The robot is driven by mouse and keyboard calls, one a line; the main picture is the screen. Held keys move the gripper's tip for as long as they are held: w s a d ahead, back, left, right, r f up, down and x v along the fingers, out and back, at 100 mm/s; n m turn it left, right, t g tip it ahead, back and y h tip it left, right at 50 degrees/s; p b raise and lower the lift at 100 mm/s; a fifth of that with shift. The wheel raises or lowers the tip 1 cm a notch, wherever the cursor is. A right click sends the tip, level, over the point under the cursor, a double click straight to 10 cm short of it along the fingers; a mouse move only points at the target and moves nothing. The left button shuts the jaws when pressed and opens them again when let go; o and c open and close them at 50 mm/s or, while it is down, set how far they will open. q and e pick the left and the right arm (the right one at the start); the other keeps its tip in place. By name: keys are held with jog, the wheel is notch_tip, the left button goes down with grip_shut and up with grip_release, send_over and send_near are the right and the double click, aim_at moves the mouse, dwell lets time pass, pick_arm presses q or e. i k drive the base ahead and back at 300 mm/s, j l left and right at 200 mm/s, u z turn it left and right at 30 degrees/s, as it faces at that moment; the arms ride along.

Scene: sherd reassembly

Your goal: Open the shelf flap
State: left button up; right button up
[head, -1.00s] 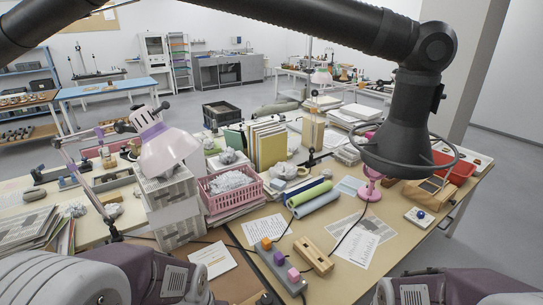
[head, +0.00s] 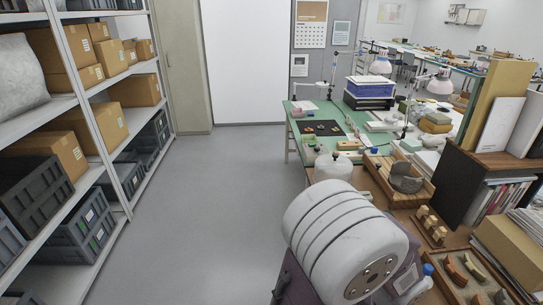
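A grey metal shelf unit (head: 108,166) stands along the left side in the head view. It holds brown cardboard boxes (head: 98,122) and dark plastic crates (head: 78,243). I cannot make out a flap on it. Neither of my grippers is in view. Part of my own white and purple arm fills the lower middle.
The grey floor (head: 235,185) between the shelf and the benches is clear. A green-topped bench (head: 305,128) stands mid-right. Nearer, a wooden box (head: 420,192) holds a grey curved piece, and a tray (head: 455,292) holds sherds. A white panel (head: 243,62) closes the far end.

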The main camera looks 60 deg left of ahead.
aim_at(374, 170)
jog(key=u, duration=1.35)
jog(key=i+j+z, duration=0.05)
